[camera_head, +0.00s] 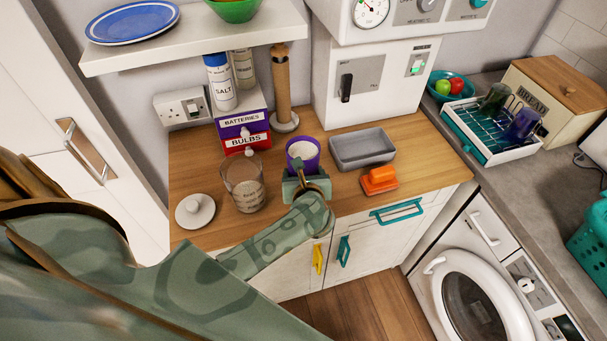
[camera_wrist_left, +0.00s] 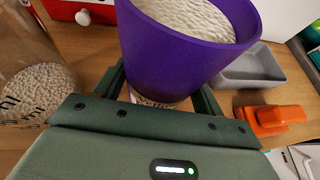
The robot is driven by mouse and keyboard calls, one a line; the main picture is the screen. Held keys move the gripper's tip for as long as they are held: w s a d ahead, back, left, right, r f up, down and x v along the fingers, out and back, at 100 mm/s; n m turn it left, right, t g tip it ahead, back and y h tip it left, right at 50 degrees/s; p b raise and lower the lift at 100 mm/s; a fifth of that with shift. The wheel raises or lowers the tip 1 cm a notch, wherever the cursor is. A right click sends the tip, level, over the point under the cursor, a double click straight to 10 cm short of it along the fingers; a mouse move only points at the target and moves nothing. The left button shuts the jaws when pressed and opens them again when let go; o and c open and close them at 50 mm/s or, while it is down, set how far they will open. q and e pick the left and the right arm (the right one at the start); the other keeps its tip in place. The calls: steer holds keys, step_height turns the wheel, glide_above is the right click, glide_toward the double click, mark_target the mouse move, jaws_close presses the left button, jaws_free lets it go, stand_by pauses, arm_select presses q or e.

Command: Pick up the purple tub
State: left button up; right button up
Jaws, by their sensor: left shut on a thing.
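The purple tub (camera_head: 302,146) is at the middle of the wooden counter (camera_head: 345,190), full of pale granules. In the left wrist view the tub (camera_wrist_left: 185,50) stands between the fingers, its open top tilted in the picture. My left gripper (camera_head: 303,172) is shut on the tub's lower part; the fingers also show in the wrist view (camera_wrist_left: 162,88). My right gripper is in neither view.
A clear measuring jug (camera_head: 243,184) with granules and a white lid (camera_head: 195,210) are left of the tub. A grey tray (camera_head: 362,148) and an orange object (camera_head: 380,180) are right. Stacked drawers (camera_head: 243,125) and a paper-roll holder (camera_head: 283,90) stand behind; a shelf (camera_head: 190,45) hangs above.

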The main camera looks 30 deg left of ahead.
mark_target(302, 141)
arm_select(q)
steer(key=shift+r+p, duration=0.9)
steer(key=shift+r, duration=3.65)
steer(key=shift+w+r, duration=0.1)
